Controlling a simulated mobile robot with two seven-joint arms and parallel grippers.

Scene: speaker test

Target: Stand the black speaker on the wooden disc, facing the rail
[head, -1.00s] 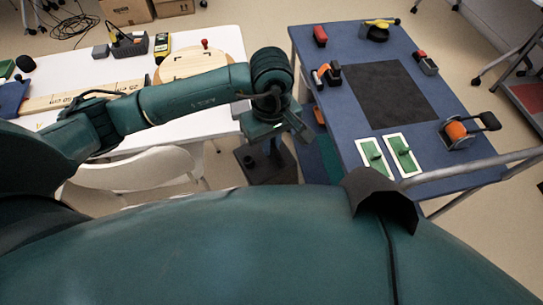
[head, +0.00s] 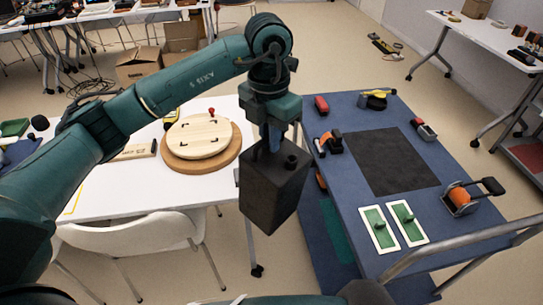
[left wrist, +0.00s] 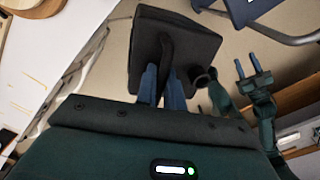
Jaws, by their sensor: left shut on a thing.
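My left gripper (head: 271,138) is shut on the black speaker (head: 272,192), a dark box with a handle on top. It hangs over the gap between the white table and the blue table. In the left wrist view the blue fingers (left wrist: 162,84) close on the handle of the speaker (left wrist: 150,48). The wooden disc (head: 198,137) lies on the white table, left of the speaker, with black corner marks and a red knob at its back edge. My right gripper (left wrist: 247,66) shows in the left wrist view, its two blue fingers apart and empty.
A wooden strip (head: 136,152) lies left of the disc on the white table. A white chair (head: 130,235) stands in front. The blue table (head: 352,195) carries a dark mat (head: 392,162), tools and green plates; a grey metal rail (head: 450,243) runs along its near edge.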

